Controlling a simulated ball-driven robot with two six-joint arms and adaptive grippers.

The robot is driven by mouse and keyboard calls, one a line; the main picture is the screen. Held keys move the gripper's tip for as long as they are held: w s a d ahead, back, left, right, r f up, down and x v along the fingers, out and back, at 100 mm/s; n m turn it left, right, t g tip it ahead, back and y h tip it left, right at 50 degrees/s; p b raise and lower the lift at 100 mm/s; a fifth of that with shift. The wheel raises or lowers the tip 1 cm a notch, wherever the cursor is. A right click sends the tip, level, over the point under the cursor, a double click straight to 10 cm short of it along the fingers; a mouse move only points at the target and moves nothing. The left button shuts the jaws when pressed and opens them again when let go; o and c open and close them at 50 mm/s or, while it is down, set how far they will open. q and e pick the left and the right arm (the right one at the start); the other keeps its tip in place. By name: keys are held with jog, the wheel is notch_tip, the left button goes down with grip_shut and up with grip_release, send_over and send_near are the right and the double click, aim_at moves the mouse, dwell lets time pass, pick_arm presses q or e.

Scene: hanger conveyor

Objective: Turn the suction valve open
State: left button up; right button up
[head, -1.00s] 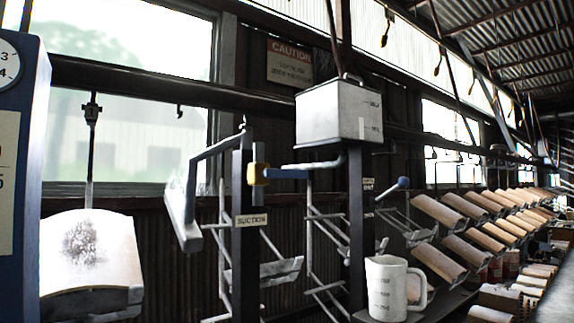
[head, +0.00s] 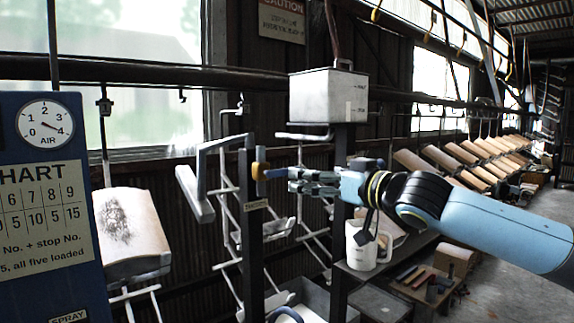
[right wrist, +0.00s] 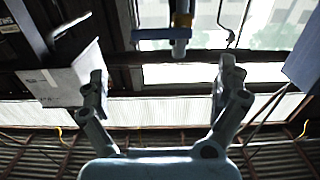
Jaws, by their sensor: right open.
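My left gripper is not in view.
A white metal tank (head: 328,95) stands above, right of the valve. A grey angled arm (head: 195,190) is left of the post. A white jug (head: 362,250) sits below my right arm. A blue panel (head: 40,200) with an air gauge fills the left.

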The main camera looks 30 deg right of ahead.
aim_at(286, 169)
jog(key=w, duration=0.7)
jog(key=w+a, duration=0.1)
jog(key=w, duration=0.2)
jog(key=shift+w, duration=0.15)
jog(key=c, duration=1.4)
jog(key=shift+c, duration=0.2)
